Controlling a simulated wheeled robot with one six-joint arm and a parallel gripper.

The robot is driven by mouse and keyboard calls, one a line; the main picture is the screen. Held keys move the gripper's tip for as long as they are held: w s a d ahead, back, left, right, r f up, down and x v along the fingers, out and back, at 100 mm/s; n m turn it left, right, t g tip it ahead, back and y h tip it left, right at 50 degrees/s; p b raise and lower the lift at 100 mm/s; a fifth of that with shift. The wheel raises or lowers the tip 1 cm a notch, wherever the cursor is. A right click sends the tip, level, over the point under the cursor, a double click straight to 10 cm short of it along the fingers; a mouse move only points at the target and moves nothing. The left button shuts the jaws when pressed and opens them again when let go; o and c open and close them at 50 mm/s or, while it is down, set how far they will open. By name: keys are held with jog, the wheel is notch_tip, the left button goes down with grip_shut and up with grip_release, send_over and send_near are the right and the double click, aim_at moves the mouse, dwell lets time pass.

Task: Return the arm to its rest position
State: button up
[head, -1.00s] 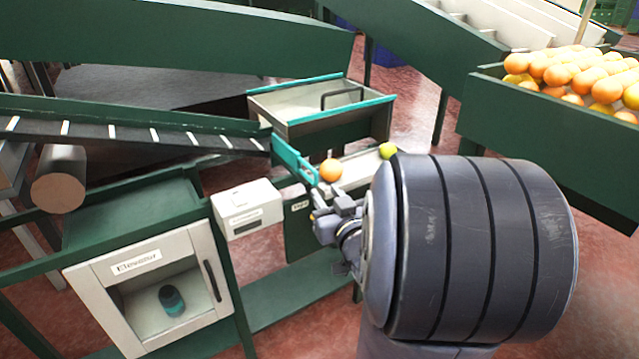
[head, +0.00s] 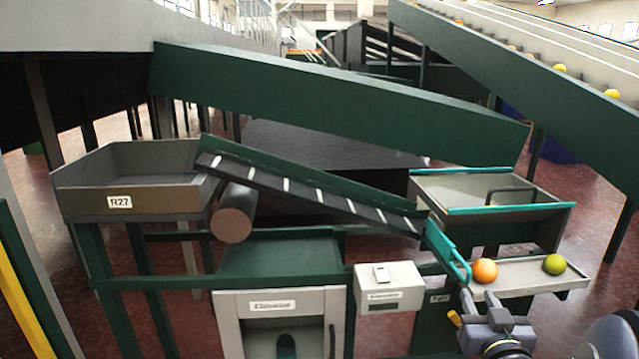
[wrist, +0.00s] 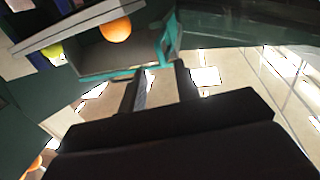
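My gripper (head: 480,299) shows at the bottom right of the head view, below the tray in the picture. In the wrist view its two dark fingers (wrist: 160,80) stand apart with nothing between them. An orange fruit (head: 485,270) rests at the left end of a pale tray (head: 523,281), beside a teal gate (head: 447,252).
A sloping conveyor (head: 310,192) leads down to the teal gate. A teal-edged bin (head: 490,190) stands behind the tray. A small white box (head: 388,287) and a cabinet labelled Elevator (head: 272,305) are left of my gripper. A bin marked R27 (head: 130,203) stands far left.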

jog(key=w, duration=0.3)
jog(key=w+d, duration=0.1)
jog(key=w, duration=0.7)
jog(key=shift+w+d, duration=0.15)
jog(key=shift+d, duration=0.05)
